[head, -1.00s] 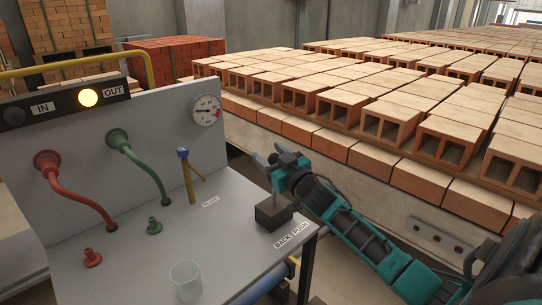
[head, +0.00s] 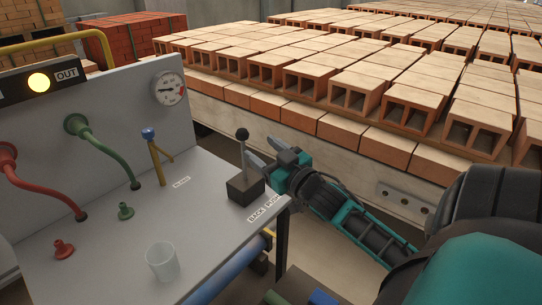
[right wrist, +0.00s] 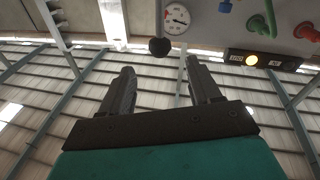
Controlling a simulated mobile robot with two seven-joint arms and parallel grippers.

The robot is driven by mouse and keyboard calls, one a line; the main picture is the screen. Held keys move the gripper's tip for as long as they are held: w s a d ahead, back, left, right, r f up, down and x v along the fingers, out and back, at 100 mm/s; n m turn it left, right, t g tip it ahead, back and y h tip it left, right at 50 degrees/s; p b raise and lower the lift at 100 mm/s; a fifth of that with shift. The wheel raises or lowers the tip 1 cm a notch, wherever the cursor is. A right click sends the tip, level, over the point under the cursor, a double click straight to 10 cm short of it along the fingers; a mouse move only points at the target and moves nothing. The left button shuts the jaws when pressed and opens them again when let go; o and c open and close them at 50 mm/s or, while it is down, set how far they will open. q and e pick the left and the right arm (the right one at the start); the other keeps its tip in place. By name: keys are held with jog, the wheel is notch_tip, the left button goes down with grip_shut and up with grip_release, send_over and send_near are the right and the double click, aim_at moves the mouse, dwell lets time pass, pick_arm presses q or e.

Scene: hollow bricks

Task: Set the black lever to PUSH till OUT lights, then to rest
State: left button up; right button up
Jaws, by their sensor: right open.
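The black lever (head: 242,160) stands close to upright on its dark base block at the table's right corner, with a round black knob on top. BACK and PUSH labels (head: 264,208) lie in front of the base. The OUT lamp (head: 38,82) glows yellow; it also shows lit in the right wrist view (right wrist: 252,60). My right gripper (head: 262,152) is open and empty, just right of the lever. In the right wrist view the knob (right wrist: 159,47) appears beyond and between the open fingertips (right wrist: 159,68). My left gripper is not in view.
The panel carries a gauge (head: 169,89), a red hose (head: 40,190) and a green hose (head: 105,150). A blue-topped yellow valve (head: 155,157) and a clear cup (head: 162,262) stand on the table. Rows of hollow bricks (head: 360,90) fill the back right.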

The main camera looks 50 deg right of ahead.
jog(key=shift+s+a+f, duration=0.1)
jog(key=shift+s, duration=1.05)
jog(key=s+a+f+g+y, duration=0.1)
jog(key=s+a+f+g, duration=0.1)
jog(key=s+a+f, duration=0.2)
jog(key=s+a+f+n+g+y, duration=0.1)
jog(key=s+a+f+g, duration=0.2)
jog(key=a+f, duration=0.8)
jog(key=s+a+f+g+y, duration=0.1)
jog(key=s+a+f+g, duration=0.2)
jog(key=s+a+f, duration=0.2)
jog(key=a+f, duration=0.3)
jog(key=shift+s+a+f+y, duration=0.2)
jog(key=shift+a+f+y, duration=0.1)
jog(key=shift+y, duration=0.1)
jog(key=shift+d, duration=0.1)
